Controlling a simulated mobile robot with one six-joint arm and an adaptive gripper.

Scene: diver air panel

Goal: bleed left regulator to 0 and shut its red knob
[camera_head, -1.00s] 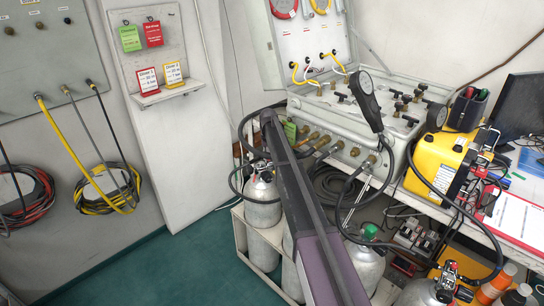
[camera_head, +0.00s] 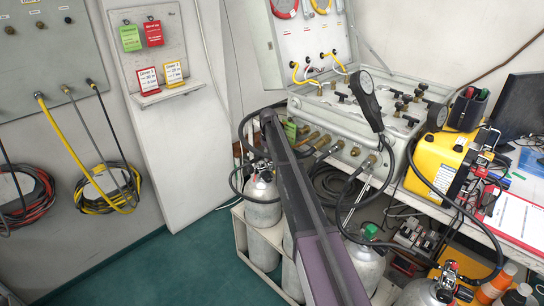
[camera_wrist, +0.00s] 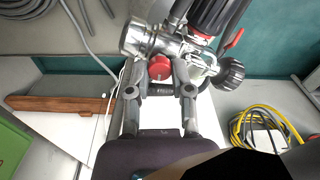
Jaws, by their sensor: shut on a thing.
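In the wrist view my gripper (camera_wrist: 159,74) is closed around a red knob (camera_wrist: 160,67), with one finger on each side of it. The knob sits below the silver metal body of a regulator (camera_wrist: 150,40). A black ribbed knob (camera_wrist: 230,73) stands out to the right, and a dark ribbed part (camera_wrist: 215,15) is above. In the head view the left regulator (camera_head: 264,167) is on top of a grey cylinder (camera_head: 262,205), partly behind my arm. My gripper is hidden there. No gauge reading is legible.
A second regulator (camera_head: 447,280) with a red part is at the lower right. The open air panel case (camera_head: 345,120) and a yellow box (camera_head: 437,160) are on the bench. Black hoses hang around the cylinders. Green floor (camera_head: 190,270) at the left is clear.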

